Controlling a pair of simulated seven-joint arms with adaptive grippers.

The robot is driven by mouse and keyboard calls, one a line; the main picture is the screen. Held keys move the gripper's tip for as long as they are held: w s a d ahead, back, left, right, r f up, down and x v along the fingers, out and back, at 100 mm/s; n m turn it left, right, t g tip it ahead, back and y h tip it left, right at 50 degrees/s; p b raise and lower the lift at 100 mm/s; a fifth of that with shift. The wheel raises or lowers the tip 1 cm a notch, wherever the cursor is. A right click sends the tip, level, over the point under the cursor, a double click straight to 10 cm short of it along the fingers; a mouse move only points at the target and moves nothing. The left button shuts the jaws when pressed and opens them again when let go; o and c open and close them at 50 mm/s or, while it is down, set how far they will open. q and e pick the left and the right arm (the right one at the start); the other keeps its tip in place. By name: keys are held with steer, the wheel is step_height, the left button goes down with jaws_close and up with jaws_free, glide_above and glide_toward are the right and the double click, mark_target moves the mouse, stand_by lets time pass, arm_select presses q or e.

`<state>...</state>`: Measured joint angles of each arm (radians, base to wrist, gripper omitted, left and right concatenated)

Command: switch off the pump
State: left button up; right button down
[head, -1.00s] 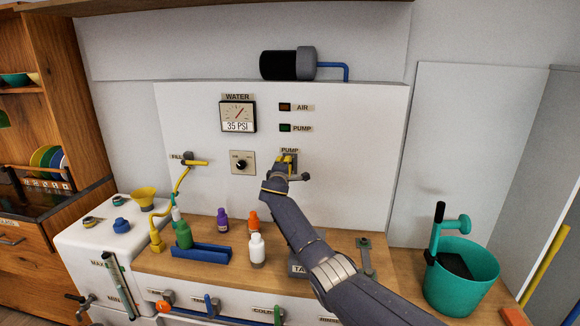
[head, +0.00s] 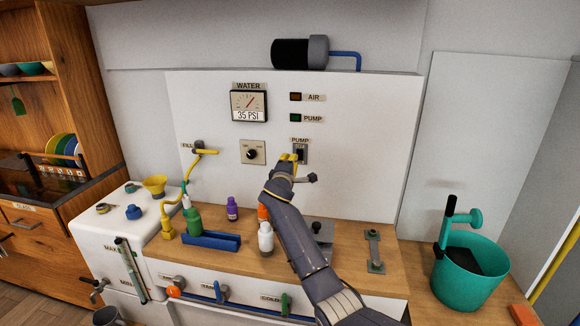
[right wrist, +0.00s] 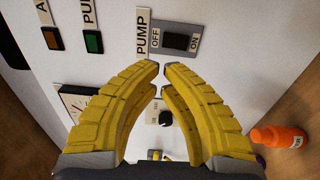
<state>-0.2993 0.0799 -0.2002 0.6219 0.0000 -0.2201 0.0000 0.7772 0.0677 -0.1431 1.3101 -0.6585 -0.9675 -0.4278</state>
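The pump switch (head: 301,151) is on the white panel under a PUMP label. In the right wrist view its dark rocker (right wrist: 178,41) lies between the words OFF and ON; I cannot tell which side is pressed. My right gripper (head: 291,158) is at the switch's lower left in the head view. In the right wrist view its yellow fingertips (right wrist: 162,67) nearly meet just below the switch plate, with nothing between them. Contact with the panel cannot be told. The green PUMP lamp (head: 296,118) looks dim. My left gripper is not in view.
A gauge (head: 249,105) reads 35 PSI. A dial (head: 252,152) and yellow fill tap (head: 203,151) are left of the switch. An orange bottle (right wrist: 280,136), a white bottle (head: 266,238) and a blue tray (head: 211,240) stand below. A teal bucket (head: 470,280) is at right.

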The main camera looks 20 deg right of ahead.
steer(key=shift+v, duration=2.05)
steer(key=shift+r, duration=0.2)
